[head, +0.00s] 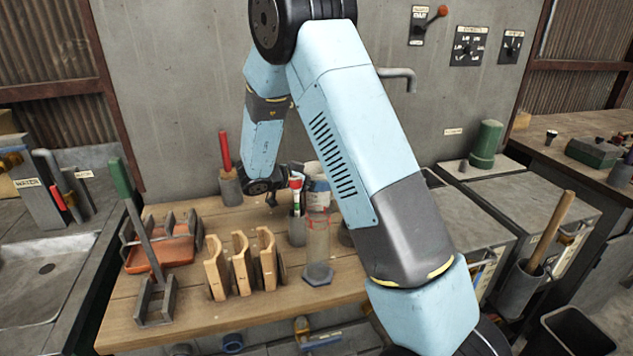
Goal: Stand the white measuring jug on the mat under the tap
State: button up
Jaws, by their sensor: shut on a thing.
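A pale vessel, which looks like the white measuring jug (316,184), shows at the back of the wooden bench, partly hidden by my forearm and the items before it. My gripper (273,197) is low at the back of the bench, just left of it. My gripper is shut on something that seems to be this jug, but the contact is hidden. A grey bent spout (404,74), which looks like the tap, sticks out of the wall right of my arm. I cannot make out the mat; my arm covers much of the area below the spout.
A clear cylinder (318,242) with a hexagonal foot stands in front of the jug. Wooden holders (240,265), an orange tray (160,252) and a green-handled tool (134,205) fill the bench's left. A green cylinder (486,143) stands on grey cabinets at right.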

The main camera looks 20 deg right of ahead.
jog(key=shift+f, duration=0.3)
jog(key=o, duration=1.2)
jog(key=shift+o, duration=0.2)
